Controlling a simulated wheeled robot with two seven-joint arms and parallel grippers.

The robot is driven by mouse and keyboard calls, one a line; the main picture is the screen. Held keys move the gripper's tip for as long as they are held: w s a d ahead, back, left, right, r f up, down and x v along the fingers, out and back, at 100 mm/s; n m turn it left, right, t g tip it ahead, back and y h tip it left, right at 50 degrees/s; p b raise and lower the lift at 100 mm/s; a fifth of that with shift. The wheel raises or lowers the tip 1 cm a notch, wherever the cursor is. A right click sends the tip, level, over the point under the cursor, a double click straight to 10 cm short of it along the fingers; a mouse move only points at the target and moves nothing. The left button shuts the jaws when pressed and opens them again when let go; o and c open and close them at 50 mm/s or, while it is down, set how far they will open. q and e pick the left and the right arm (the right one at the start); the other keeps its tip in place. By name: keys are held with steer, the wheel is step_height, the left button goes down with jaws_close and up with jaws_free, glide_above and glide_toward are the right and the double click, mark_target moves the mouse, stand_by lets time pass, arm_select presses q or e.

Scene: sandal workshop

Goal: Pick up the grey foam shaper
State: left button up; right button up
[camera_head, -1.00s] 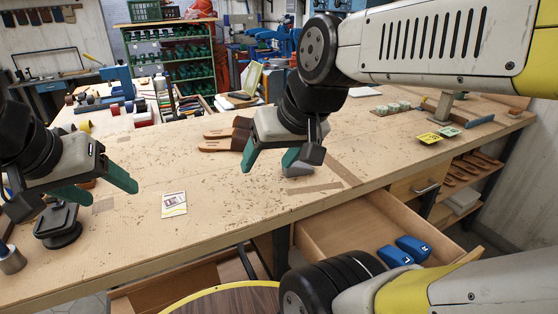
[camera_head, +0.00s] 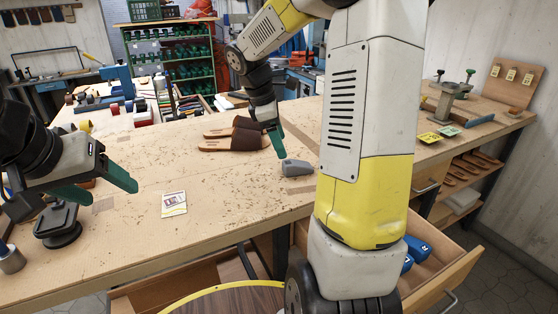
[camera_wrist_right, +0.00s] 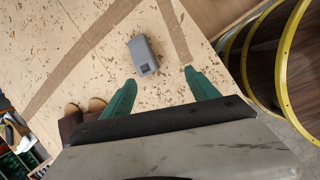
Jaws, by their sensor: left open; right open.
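The grey foam shaper (camera_head: 296,167) is a small grey block lying on the wooden workbench (camera_head: 240,215), right of the brown sandals. In the right wrist view the shaper (camera_wrist_right: 143,55) lies just beyond the fingertips, toward the left finger, with clear bench around it. My right gripper (camera_wrist_right: 158,82) is open and empty, with its green fingers apart. In the head view one green finger of the right gripper (camera_head: 275,138) shows left of and above the shaper, and the rest is partly hidden. My left gripper (camera_head: 104,186) is open and empty over the left part of the bench.
Brown sandals (camera_head: 228,144) lie left of the shaper. A small printed card (camera_head: 174,204) and a black stand (camera_head: 60,224) are at the bench's left. An open drawer holding blue items (camera_head: 418,247) juts out at the right. Bench around the shaper is clear.

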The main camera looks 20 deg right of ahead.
mark_target(289, 162)
steer(key=w+d+f+n, duration=0.1)
steer(key=f, duration=0.2)
steer(key=w+d+f, duration=0.1)
steer(key=d+f, duration=0.1)
steer(key=f, duration=0.2)
steer(key=w+d+f+n+g, duration=0.1)
steer(key=w+f, duration=0.1)
steer(key=f, duration=0.2)
steer(key=shift+d+f+n+h, duration=0.2)
steer(key=shift+d+n+h, duration=0.1)
steer(key=shift+d+h, duration=0.1)
steer(key=shift+r, duration=0.1)
jaws_close()
